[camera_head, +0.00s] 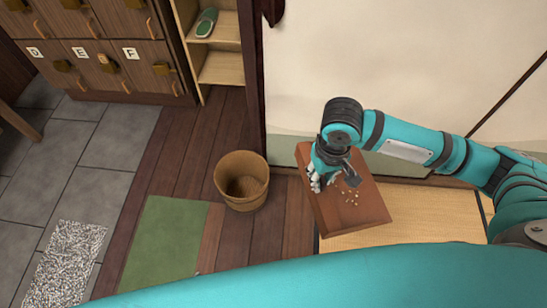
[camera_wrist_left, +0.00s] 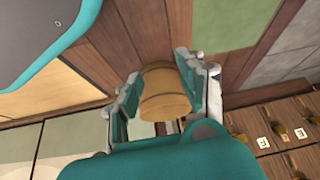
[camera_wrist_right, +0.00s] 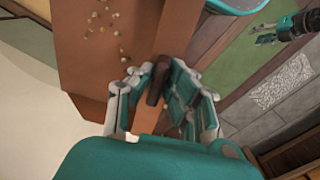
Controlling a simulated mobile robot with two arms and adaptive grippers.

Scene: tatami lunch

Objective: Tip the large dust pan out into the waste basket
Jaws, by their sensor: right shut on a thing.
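The large dust pan (camera_head: 362,205), a flat reddish-brown pan, is at the right of centre in the head view, with small pale crumbs (camera_head: 350,194) on it. My right gripper (camera_head: 334,178) is shut on its handle, which shows dark between the fingers in the right wrist view (camera_wrist_right: 155,84). The pan (camera_wrist_right: 85,55) and its crumbs also show there. The waste basket (camera_head: 230,196), a round tan tub, stands left of the pan, apart from it. My left gripper (camera_wrist_left: 165,90) is open and empty, with the basket (camera_wrist_left: 166,108) beyond its fingers in the left wrist view.
A green mat (camera_head: 165,240) lies left of the basket on the dark wood floor. A pale wall panel (camera_head: 400,70) rises behind. Wooden lockers (camera_head: 110,65) and a shelf with a green slipper (camera_head: 206,22) stand at the back left.

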